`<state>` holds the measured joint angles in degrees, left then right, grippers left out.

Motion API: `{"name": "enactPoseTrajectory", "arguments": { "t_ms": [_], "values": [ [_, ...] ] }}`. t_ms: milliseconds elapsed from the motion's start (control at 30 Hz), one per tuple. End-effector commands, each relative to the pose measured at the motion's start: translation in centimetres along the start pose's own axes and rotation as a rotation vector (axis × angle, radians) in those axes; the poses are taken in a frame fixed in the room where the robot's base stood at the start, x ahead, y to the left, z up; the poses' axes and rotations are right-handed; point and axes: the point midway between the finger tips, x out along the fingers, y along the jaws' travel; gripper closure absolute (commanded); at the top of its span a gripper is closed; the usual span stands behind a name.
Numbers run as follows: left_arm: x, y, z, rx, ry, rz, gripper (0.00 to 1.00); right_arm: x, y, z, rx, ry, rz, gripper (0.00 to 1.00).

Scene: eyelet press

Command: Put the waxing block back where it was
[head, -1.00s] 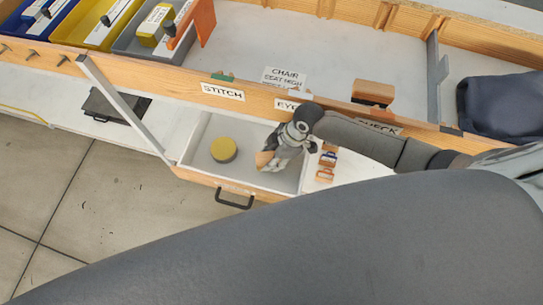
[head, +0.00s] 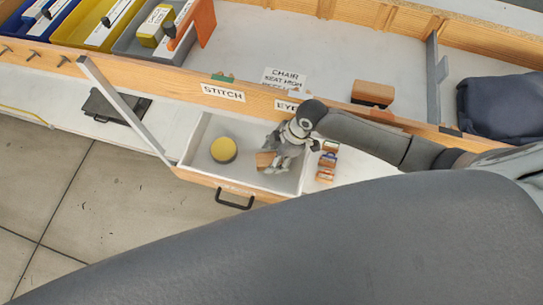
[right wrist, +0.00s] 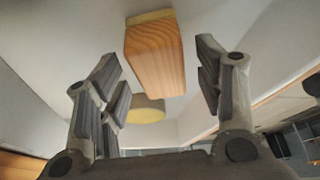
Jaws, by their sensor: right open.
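The waxing block, a wooden block with a pale yellow layer on one side, lies in the open white drawer (head: 203,133), right of a round yellow-topped tin (head: 223,149). I take this block (head: 265,160) to be the same one that shows in the right wrist view (right wrist: 155,58). My right gripper (head: 274,166) is low in the drawer beside the block. In the right wrist view its fingers are apart, with the block beyond and between them and gaps on both sides. The head view partly hides the block behind the gripper. My left gripper is not in view.
The drawer's front handle (head: 235,203) faces the floor. A grey divider (head: 436,80) and a dark cloth bag (head: 500,108) are at the right.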

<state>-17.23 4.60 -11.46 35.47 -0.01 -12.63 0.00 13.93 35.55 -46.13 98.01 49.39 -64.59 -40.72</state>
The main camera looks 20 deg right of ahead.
Motion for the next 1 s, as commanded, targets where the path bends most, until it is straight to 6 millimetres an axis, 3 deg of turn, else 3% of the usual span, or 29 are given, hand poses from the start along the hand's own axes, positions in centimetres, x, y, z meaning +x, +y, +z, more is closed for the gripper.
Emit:
{"name": "enactPoseTrajectory", "arguments": {
  "t_ms": [300, 500, 1000],
  "values": [
    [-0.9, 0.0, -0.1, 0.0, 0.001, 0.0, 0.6, -7.1, 0.1, 0.0, -0.003, -0.002, 0.004, 0.39],
    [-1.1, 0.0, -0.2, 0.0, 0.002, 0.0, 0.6, -9.8, 0.0, 0.0, -0.002, -0.001, 0.001, 0.39],
    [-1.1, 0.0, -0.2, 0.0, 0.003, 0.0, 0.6, -10.5, 0.0, 0.0, -0.001, -0.001, 0.0, 0.39]
  ]
}}
